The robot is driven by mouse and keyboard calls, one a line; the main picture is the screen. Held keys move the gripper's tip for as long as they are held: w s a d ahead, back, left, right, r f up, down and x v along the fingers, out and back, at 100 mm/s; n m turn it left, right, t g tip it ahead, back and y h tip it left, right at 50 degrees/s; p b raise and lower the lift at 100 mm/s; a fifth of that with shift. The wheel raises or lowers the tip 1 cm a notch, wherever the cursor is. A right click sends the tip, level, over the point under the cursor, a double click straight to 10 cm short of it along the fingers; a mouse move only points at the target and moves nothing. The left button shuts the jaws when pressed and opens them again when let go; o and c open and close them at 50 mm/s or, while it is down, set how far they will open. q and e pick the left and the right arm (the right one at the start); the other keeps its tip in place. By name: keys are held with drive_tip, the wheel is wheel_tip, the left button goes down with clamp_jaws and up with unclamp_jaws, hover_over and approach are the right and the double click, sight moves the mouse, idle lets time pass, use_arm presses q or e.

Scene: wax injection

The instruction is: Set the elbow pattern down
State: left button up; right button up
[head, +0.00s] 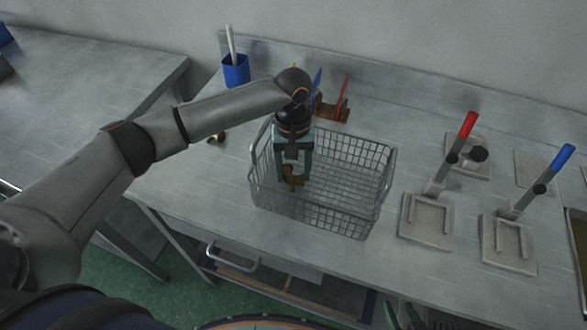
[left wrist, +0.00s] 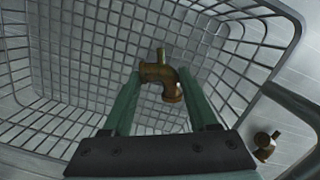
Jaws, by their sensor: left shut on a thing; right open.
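My left gripper (head: 292,178) points down inside the left part of the wire basket (head: 378,190), its green fingers shut on a brown elbow pattern (head: 290,183). In the left wrist view the elbow pattern (left wrist: 162,78) sits between the fingertips (left wrist: 160,88), with the basket's mesh (left wrist: 75,60) behind it. I cannot tell whether it touches the basket floor. My right gripper (head: 408,318) is open, partly visible at the bottom edge of the head view, away from the basket.
A second brown elbow piece (head: 217,137) lies on the table outside the basket, and in the left wrist view (left wrist: 265,145). A blue cup (head: 236,72) and a brown rack (head: 333,110) stand behind. Red-handled (head: 467,125) and blue-handled (head: 561,158) presses stand right.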

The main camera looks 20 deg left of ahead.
use_arm(q)
drive_tip(key=shift+f, duration=0.1)
drive_tip(key=o, duration=1.3)
drive_tip(key=shift+o, duration=0.2)
wheel_tip(320, 180, up, 12)
drive_tip(key=w, duration=0.1)
drive_tip(key=shift+w+a, duration=0.2)
drive_tip(key=shift+a, duration=0.05)
